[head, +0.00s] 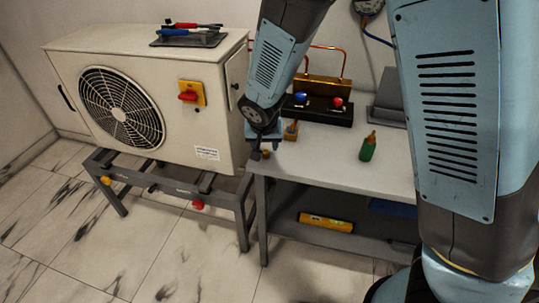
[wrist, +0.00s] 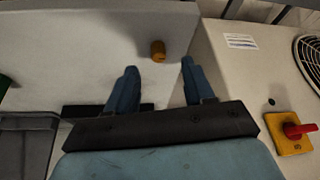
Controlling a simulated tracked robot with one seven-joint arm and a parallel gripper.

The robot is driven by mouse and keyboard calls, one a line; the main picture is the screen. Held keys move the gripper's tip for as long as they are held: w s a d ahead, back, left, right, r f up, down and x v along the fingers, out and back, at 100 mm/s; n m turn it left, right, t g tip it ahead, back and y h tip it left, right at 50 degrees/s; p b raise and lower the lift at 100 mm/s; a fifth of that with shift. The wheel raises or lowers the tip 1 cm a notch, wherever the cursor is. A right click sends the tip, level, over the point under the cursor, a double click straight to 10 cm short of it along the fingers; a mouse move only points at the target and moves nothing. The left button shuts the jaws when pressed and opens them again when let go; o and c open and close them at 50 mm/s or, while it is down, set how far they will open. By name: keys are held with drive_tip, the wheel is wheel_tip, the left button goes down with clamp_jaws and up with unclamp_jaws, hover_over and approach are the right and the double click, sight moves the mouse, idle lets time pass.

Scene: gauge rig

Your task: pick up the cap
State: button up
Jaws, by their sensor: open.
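The cap (wrist: 158,50) is a small orange-brown cylinder on the grey bench top in the wrist view. It lies ahead of my gripper (wrist: 157,66), in line with the gap between the blue fingers, nearer the right fingertip. Neither finger appears to touch it. The fingers are apart, with nothing held between them. In the head view my gripper (head: 262,146) is low over the bench's left end, beside the white unit. There the cap is hard to tell from the fingers.
The white fan unit (head: 150,95) stands close on the left, with a red-and-yellow switch (head: 191,94). A brass fitting (head: 291,130) and a black valve block (head: 318,109) are behind the gripper. A green bottle (head: 368,146) stands right on the bench (head: 330,155). Between is clear.

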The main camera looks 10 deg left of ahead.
sight(265, 152)
drive_tip(key=shift+x, duration=2.65)
drive_tip(key=shift+w+d+r, duration=0.1)
drive_tip(key=shift+w, duration=0.05)
clamp_jaws()
